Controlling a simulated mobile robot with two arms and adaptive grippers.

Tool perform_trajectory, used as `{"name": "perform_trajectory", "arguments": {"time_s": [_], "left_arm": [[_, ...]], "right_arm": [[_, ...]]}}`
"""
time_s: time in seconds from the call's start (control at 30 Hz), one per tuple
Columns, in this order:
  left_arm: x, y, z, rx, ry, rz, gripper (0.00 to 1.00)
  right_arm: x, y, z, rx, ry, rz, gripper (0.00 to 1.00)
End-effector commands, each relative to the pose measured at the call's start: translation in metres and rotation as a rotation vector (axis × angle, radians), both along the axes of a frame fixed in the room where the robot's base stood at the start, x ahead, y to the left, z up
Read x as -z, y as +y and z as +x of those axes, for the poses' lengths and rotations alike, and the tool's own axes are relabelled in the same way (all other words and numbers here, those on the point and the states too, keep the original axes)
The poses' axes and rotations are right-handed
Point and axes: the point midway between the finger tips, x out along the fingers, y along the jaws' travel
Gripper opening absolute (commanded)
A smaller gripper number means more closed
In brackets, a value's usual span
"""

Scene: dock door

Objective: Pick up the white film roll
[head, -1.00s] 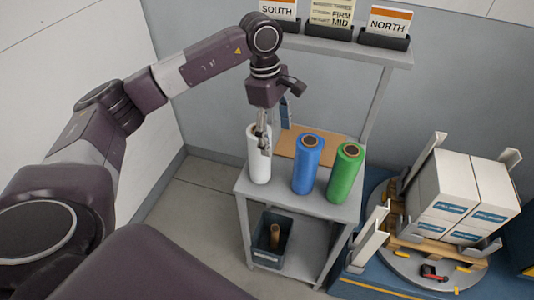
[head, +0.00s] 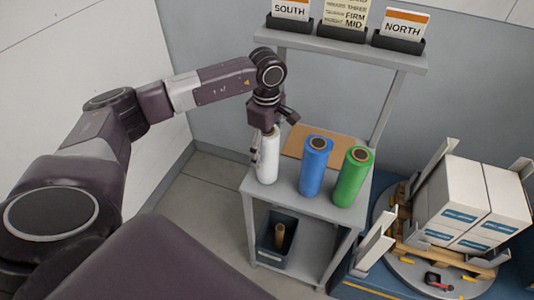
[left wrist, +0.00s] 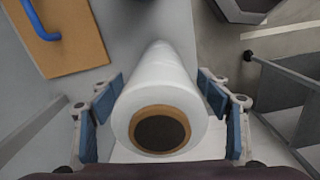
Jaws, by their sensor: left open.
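The white film roll (head: 268,160) stands upright at the left end of the grey cart's top shelf (head: 285,196). In the left wrist view the white roll (left wrist: 165,95) is seen from above, with its brown core end facing the camera. My left gripper (head: 262,150) is lowered over the roll from above. In the left wrist view its blue-padded fingers (left wrist: 163,105) are open, one on each side of the roll, with small gaps visible. My right gripper is not in view.
A blue roll (head: 314,168) and a green roll (head: 352,178) stand to the right on the shelf. A brown board (head: 304,139) lies behind. A bin (head: 275,242) sits below. A pallet of boxes (head: 470,205) stands at the right.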

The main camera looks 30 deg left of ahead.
Motion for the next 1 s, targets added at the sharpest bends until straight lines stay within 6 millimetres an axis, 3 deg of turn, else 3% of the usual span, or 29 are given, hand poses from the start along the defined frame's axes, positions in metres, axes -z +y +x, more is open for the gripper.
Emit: {"name": "perform_trajectory", "arguments": {"time_s": [0.17,0.73,1.0], "left_arm": [[0.0002,-0.0002,0.0003,0.000,-0.001,0.000,0.69],[-0.0003,-0.0003,0.0003,-0.001,0.000,-0.001,0.07],[-0.0024,-0.0003,0.0012,-0.001,-0.003,-0.002,0.06]], "right_arm": [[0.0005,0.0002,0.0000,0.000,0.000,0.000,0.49],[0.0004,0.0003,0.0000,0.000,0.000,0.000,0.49],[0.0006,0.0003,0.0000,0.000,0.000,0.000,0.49]]}}
